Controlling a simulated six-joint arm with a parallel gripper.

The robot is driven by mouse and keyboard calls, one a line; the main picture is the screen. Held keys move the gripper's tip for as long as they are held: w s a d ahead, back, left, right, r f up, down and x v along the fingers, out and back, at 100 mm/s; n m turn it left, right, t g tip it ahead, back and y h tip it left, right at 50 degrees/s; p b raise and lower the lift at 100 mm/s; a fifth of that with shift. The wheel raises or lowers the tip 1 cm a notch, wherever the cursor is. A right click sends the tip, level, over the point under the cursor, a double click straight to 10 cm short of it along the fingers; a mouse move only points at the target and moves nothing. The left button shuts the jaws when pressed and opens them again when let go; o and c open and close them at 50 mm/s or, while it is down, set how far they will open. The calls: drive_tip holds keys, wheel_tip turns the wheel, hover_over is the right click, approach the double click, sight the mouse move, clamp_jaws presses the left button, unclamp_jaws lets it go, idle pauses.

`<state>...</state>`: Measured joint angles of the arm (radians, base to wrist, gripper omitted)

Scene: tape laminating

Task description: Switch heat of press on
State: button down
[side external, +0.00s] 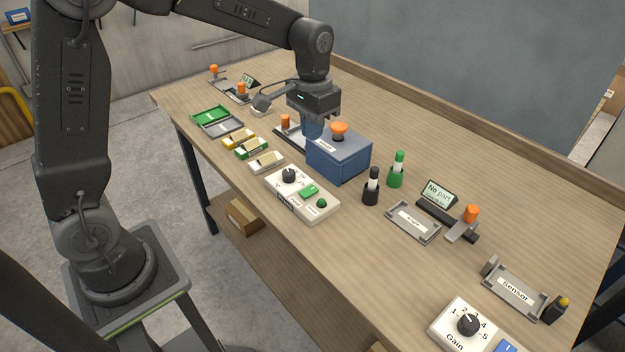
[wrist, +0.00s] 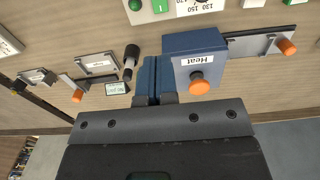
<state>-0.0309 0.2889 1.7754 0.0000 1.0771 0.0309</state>
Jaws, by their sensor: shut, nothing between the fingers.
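The blue box (side external: 352,158) stands mid-table with an orange knob (side external: 339,131) on top. In the wrist view the blue box (wrist: 176,43) carries a white label reading Heat (wrist: 197,60), and its orange knob (wrist: 199,84) shows below it. My gripper (side external: 312,137) points down close to the box, on its left in both views. Its blue fingers (wrist: 155,62) are together and empty in the wrist view. Whether they touch the box is unclear.
Black (side external: 371,188) and green (side external: 397,171) bottle-like items stand right of the box. A grey fixture (side external: 414,222) has a display (side external: 438,194) reading No part. A sensor fixture (side external: 515,290) and gain panel (side external: 470,326) lie at the near right. Trays and small blocks line the left.

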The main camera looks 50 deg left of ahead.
sight(313, 188)
wheel_tip(313, 188, down, 14)
idle(0.6)
